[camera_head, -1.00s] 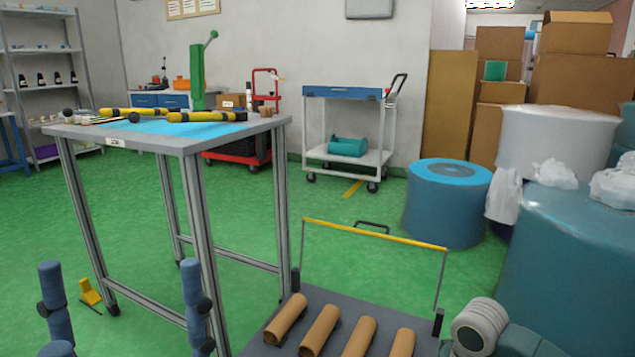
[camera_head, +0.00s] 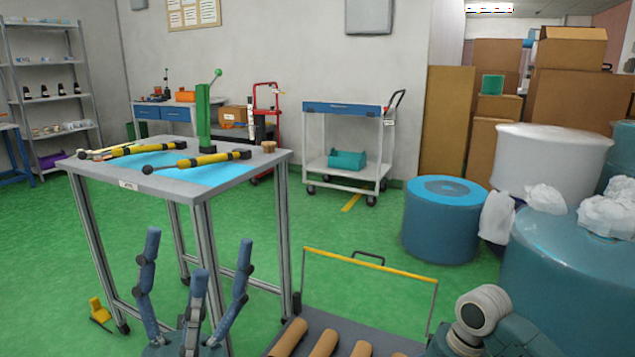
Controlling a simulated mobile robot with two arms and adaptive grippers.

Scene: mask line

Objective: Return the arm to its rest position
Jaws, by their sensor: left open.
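My left gripper (camera_head: 197,270) shows at the bottom left, in front of the table's legs. Its blue-grey fingers point up and stand well apart, with nothing between them. Part of my right arm (camera_head: 478,318) shows at the bottom right, as a grey and dark teal joint. My right gripper is out of the picture.
A metal-legged table (camera_head: 190,193) with a blue mat and yellow-black tools stands behind my left gripper. A flat cart (camera_head: 343,322) with brown rolls lies at the bottom centre. Blue drums (camera_head: 440,235) stand at the right.

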